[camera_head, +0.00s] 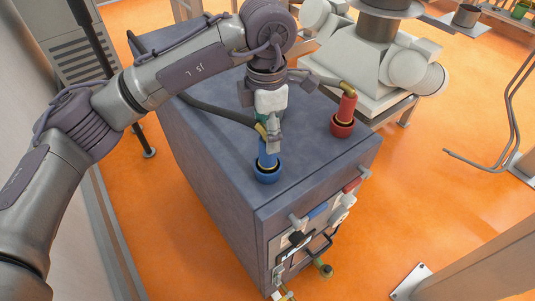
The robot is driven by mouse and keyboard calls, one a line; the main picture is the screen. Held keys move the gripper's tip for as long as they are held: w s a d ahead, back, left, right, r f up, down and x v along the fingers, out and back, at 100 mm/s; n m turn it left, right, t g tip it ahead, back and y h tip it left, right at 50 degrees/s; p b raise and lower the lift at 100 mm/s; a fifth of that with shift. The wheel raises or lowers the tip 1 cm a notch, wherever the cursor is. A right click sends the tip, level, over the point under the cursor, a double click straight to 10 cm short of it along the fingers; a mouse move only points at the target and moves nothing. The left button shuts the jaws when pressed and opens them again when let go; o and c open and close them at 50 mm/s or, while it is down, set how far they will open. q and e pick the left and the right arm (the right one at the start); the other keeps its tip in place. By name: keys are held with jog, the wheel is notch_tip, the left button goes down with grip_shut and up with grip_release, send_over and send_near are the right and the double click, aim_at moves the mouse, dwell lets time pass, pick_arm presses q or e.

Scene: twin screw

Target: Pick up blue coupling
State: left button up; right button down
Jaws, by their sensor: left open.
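The blue coupling (267,157) stands upright in the blue ring socket (267,177) on top of the dark grey cabinet (225,150). A dark hose (215,112) runs to its yellow fitting from the left. My left gripper (271,138) points down at the top of the blue coupling. It is open, and its fingers overlap the coupling's upper end in the picture. I cannot tell whether they touch it. The gripper hides part of the yellow fitting. My right gripper is not in view.
A red coupling (346,106) with its own hose stands in a red socket (342,127) at the cabinet's right. The cabinet front has a handle and several small fittings (300,240). White machinery (370,70) stands behind. Orange floor lies around.

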aim_at(268, 157)
pick_arm(q)
jog(key=f, duration=0.1)
jog(key=f+p, duration=0.1)
jog(key=f, duration=0.1)
jog(key=f+p, duration=0.1)
jog(key=shift+s+d+f, duration=0.1)
jog(key=shift+s+f, duration=0.05)
jog(key=shift+s, duration=0.25)
jog(key=shift+f, duration=0.35)
grip_shut()
